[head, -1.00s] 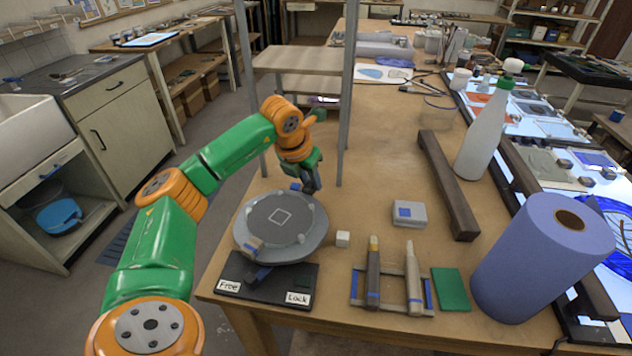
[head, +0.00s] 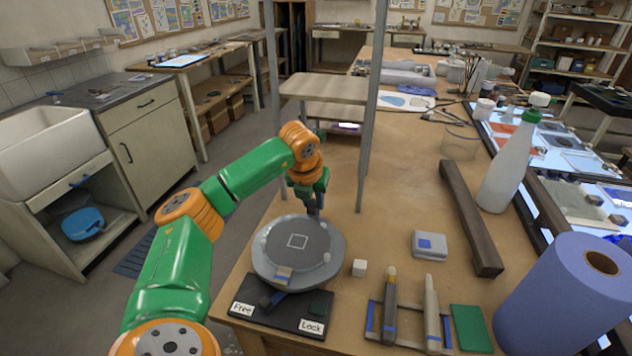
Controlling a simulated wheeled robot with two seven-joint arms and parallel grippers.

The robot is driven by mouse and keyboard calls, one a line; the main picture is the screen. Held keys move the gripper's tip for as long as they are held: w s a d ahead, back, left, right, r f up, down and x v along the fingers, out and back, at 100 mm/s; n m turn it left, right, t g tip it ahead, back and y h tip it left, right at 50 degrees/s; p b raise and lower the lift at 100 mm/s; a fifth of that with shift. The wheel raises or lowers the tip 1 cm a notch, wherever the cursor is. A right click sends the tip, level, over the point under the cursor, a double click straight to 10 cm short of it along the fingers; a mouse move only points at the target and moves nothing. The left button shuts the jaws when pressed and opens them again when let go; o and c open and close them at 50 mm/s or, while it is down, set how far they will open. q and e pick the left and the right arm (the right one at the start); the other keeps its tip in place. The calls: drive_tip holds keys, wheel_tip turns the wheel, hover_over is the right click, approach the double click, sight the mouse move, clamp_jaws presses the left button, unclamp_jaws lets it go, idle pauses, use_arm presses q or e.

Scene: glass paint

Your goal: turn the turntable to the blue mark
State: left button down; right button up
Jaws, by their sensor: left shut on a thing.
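I cannot make out a blue mark clearly. My right gripper is not in view.
A small white cube (head: 359,268) lies just right of the turntable. A grey box with a blue square (head: 429,245), a tool rack (head: 409,337), a green pad (head: 470,328) and a blue roll (head: 560,300) stand further right. A shelf stand (head: 326,88) rises behind my gripper.

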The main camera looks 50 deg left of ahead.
use_arm(q)
drive_tip(key=shift+a, duration=0.1)
idle(0.4)
drive_tip(key=c, duration=0.7)
unclamp_jaws()
drive_tip(key=b+v, duration=0.1)
drive_tip(key=v, duration=0.6)
drive_tip(key=shift+r, duration=0.1)
